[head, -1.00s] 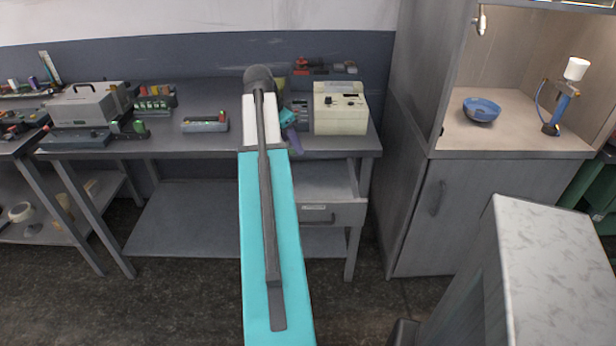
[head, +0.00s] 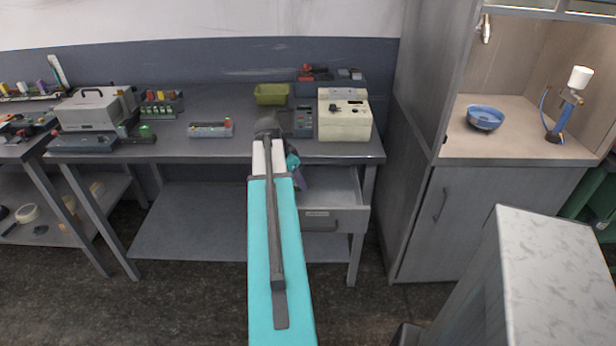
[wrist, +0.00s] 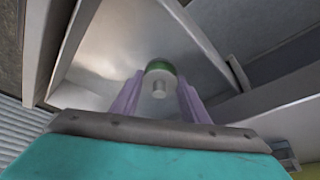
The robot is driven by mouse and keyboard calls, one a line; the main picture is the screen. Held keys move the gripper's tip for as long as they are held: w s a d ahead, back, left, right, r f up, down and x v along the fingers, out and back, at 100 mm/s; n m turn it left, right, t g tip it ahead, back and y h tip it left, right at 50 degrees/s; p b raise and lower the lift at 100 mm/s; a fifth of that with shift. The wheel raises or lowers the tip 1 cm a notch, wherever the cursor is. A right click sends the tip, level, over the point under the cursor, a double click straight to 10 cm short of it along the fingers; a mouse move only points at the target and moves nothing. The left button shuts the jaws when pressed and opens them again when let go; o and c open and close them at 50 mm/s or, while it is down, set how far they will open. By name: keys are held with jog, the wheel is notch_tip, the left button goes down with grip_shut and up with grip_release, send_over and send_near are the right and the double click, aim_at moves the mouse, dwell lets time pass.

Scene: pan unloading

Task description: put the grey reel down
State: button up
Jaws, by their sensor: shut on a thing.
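The grey reel (wrist: 160,77) is in the wrist view, a short grey cylinder with a green band and a small peg facing me. My gripper (wrist: 159,90) is shut on it, with a purple finger on each side. A bare metal surface with raised walls (wrist: 115,40), which looks like the inside of the open drawer, lies beyond the reel. In the head view my gripper (head: 303,182) shows only partly beside my arm, over the open drawer (head: 335,188). The reel is hidden there. I cannot tell whether it touches the drawer floor.
The workbench (head: 210,148) above the drawer holds a cream box (head: 344,120), a green bin (head: 271,94) and a small button panel (head: 211,129). A tall cabinet (head: 410,150) and a marble-topped block (head: 555,270) stand to the right.

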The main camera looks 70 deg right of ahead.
jog(key=shift+f, duration=0.2)
jog(key=s+d, duration=0.1)
jog(key=d, duration=0.1)
jog(key=s+d+p, duration=0.1)
jog(key=shift+s+d+p, duration=0.15)
jog(key=shift+d+p, duration=0.15)
jog(key=shift+d, duration=0.05)
jog(key=shift+a+f, duration=0.15)
jog(key=shift+f, duration=0.45)
jog(key=shift+f, duration=0.1)
jog(key=o, duration=0.8)
